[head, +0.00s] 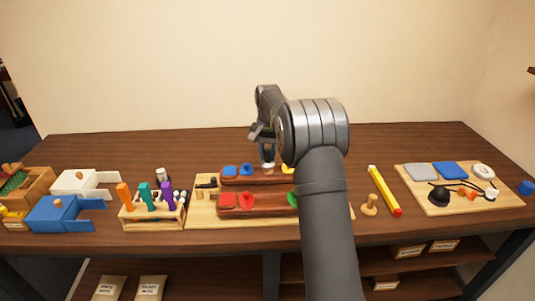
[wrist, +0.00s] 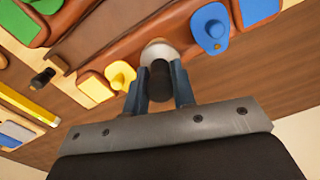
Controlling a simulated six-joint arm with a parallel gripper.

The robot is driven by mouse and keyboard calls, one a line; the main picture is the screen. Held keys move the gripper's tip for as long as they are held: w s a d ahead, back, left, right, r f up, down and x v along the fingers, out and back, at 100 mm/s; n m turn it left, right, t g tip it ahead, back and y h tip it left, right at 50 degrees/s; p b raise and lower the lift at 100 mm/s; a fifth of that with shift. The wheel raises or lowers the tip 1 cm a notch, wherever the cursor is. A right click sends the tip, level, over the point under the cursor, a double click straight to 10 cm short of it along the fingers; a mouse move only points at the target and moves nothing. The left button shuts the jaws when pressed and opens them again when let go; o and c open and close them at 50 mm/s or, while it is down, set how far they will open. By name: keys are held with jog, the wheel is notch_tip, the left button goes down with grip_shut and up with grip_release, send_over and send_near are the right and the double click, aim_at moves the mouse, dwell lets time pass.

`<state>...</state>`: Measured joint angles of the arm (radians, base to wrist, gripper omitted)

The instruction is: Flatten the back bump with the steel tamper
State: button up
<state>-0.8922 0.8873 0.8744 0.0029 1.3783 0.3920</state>
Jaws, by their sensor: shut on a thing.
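My gripper (wrist: 160,85) is shut on the steel tamper (wrist: 158,48), holding its black handle between the blue-grey fingers. In the head view the gripper (head: 267,148) is over the back brown block, and the tamper's pale end (head: 268,165) points down at it. The back block (head: 260,181) carries blue pieces (head: 247,169) at left and yellow pieces at right. In the wrist view the tamper's head is between the yellow piece (wrist: 120,75) and the blue piece (wrist: 212,28). The back bump is hidden, and I cannot tell whether the tamper touches the block.
The front block (head: 262,208) has red and green pieces. A tool rack (head: 152,217) stands to the left, beyond it blue (head: 58,213) and white boxes. To the right lie a wooden stamp-like piece (head: 370,206), a yellow bar (head: 385,192) and a board (head: 430,203).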

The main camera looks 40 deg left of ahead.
jog(key=shift+f, duration=1.1)
dwell(2.4)
jog(key=shift+r, duration=0.1)
jog(key=shift+r, duration=2.5)
